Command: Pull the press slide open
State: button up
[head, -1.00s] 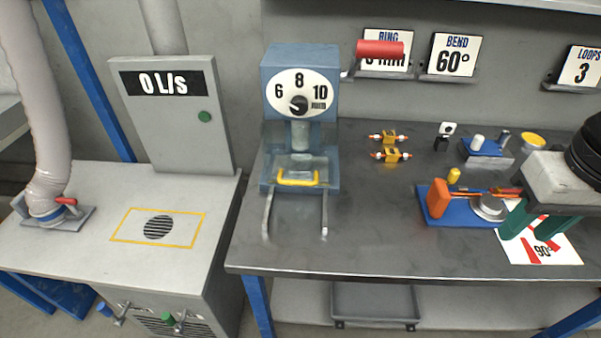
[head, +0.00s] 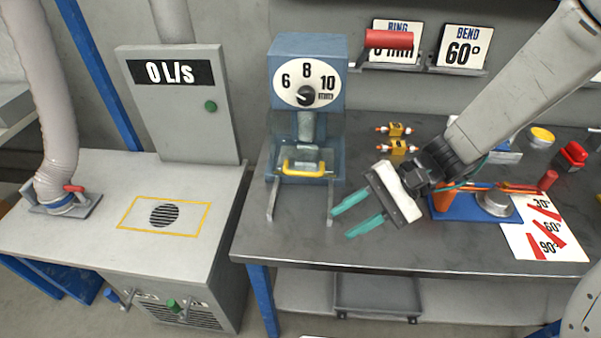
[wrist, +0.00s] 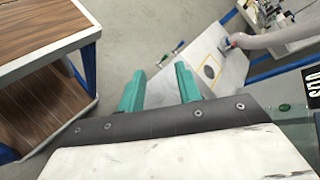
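The blue press (head: 306,80) stands at the left end of the grey workbench, with a dial marked 6, 8 and 10. Its slide has a yellow handle (head: 304,168) at the front, close against the press body. Two metal rails (head: 272,200) reach forward from the press over the bench. My gripper (head: 358,218) is to the right of and in front of the handle, close to the right rail's end. Its two teal fingers are apart with nothing between them, pointing left. In the wrist view the fingers (wrist: 160,88) also stand apart and empty; the press is not seen there.
Orange parts (head: 398,138) lie right of the press. A blue bending fixture (head: 455,208) and an angle sheet (head: 550,230) lie under and beside my arm. A red cylinder (head: 388,40) sits on the wall shelf. A grey station (head: 180,105) stands left. The front middle bench is clear.

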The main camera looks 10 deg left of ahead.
aim_at(307, 174)
jog(key=w+a+f+m+t+y, duration=0.1)
jog(key=w+f+t, duration=0.1)
jog(key=w, duration=0.1)
jog(key=w+a+f+m+t+y, duration=0.1)
jog(key=w+a+f+m+t, duration=0.1)
jog(key=w, duration=0.1)
jog(key=w+a+f+m+t+y, duration=0.1)
jog(key=w+f+m, duration=0.1)
jog(key=w, duration=0.1)
jog(key=shift+w+a+t+y, duration=0.15)
jog(key=shift+a+t+y, duration=0.15)
jog(key=shift+t, duration=0.1)
jog(key=w+t, duration=0.1)
jog(key=w, duration=0.1)
jog(key=w+m+t, duration=0.1)
jog(key=w, duration=0.1)
jog(key=w+t, duration=0.2)
jog(key=shift+d+r, duration=0.25)
jog(key=shift+d, duration=0.15)
jog(key=shift+a+f, duration=0.15)
jog(key=shift+a, duration=0.35)
jog(key=x, duration=0.6)
jog(key=shift+w+a, duration=0.2)
jog(key=shift+a, duration=0.15)
grip_shut()
